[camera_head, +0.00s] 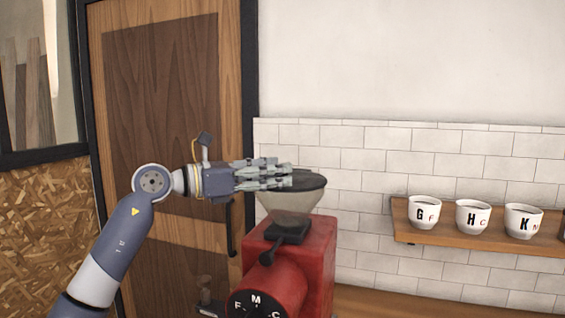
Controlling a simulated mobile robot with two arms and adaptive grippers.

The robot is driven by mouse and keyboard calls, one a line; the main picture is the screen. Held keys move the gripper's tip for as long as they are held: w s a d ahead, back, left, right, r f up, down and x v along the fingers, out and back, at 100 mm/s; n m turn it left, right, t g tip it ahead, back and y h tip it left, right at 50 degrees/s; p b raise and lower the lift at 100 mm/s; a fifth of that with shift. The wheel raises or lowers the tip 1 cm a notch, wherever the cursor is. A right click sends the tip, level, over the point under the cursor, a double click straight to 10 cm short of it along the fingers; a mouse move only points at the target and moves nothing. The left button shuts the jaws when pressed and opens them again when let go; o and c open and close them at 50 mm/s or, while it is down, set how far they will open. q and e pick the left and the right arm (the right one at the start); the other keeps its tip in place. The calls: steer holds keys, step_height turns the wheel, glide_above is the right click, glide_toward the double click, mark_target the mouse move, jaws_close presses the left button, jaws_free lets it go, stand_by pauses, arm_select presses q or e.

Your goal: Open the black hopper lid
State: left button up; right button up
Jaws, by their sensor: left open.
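The black hopper lid (313,181) lies on top of the smoky, see-through hopper (290,206) of a red grinder (318,245). The lid looks closed, but its left part is hidden behind my gripper. My left gripper (288,175) comes in level from the left, its fingers pointing right. It is open, with its fingertips in front of or over the left half of the lid. I cannot tell whether they touch it. My right gripper is not in view.
A wooden shelf (470,240) on the right holds white cups lettered G (424,212), H (473,217) and K (523,221). A wooden door (165,110) stands behind my left arm. A wooden counter (390,303) shows at the bottom. The wall above the grinder is clear.

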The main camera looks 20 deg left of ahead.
arm_select(q)
steer(key=shift+p+x, duration=0.3)
steer(key=shift+x, duration=0.8)
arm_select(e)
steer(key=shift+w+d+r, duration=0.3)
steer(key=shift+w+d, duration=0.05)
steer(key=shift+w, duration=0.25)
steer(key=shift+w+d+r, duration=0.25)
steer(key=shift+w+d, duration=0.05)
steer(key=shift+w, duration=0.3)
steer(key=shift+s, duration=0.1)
